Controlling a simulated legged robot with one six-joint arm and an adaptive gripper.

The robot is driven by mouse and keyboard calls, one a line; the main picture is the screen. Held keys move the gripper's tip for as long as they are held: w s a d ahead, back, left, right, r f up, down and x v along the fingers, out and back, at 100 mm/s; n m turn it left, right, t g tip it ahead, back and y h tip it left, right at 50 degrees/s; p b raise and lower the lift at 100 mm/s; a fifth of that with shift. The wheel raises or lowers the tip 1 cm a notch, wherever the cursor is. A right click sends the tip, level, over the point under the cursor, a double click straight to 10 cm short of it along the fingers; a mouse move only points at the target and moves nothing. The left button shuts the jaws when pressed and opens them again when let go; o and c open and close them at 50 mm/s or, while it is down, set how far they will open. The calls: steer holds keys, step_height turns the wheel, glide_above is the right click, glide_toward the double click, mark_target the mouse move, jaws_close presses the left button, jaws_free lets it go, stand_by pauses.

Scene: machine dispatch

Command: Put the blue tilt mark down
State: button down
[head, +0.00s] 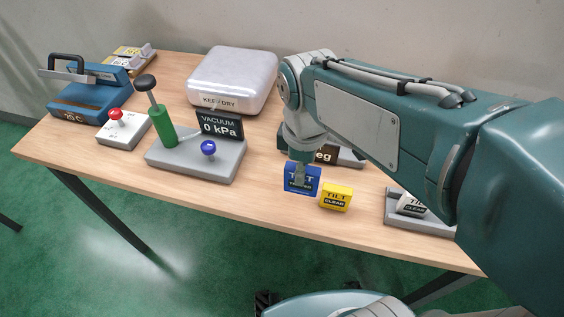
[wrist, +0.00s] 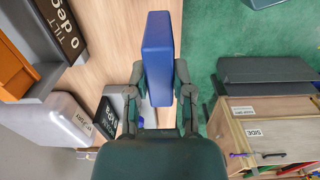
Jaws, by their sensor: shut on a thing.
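The blue tilt mark (head: 302,181) is a small blue block with a TILT label, near the front edge of the table. In the wrist view its plain blue side (wrist: 158,55) fills the space between the two fingers. My gripper (head: 301,165) reaches down from above and is shut on it; in the wrist view the gripper (wrist: 160,92) has one finger on each side. The mark looks roughly upright. I cannot tell whether its underside touches the table. A yellow tilt mark reading CLEAR (head: 336,197) stands just to its right.
A grey stand with a pale TILT CLEAR mark (head: 411,205) is at the right. A dark display reading deg (head: 325,156) is behind my gripper. The vacuum pump base (head: 190,163) is to the left, with bare wood (head: 262,187) between. A grey KEEP DRY case (head: 234,78) stands behind.

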steer(key=shift+w+a+f, duration=0.4)
steer(key=shift+w+f, duration=0.85)
steer(key=shift+f, duration=0.45)
steer(key=shift+w+a+f, duration=0.4)
steer(key=shift+w+f, duration=0.85)
steer(key=shift+f, duration=0.5)
steer(key=shift+w+a+f, duration=0.4)
steer(key=shift+w+f, duration=0.85)
steer(key=shift+f, duration=0.45)
steer(key=c, duration=0.5)
jaws_free()
steer(key=shift+f, duration=0.1)
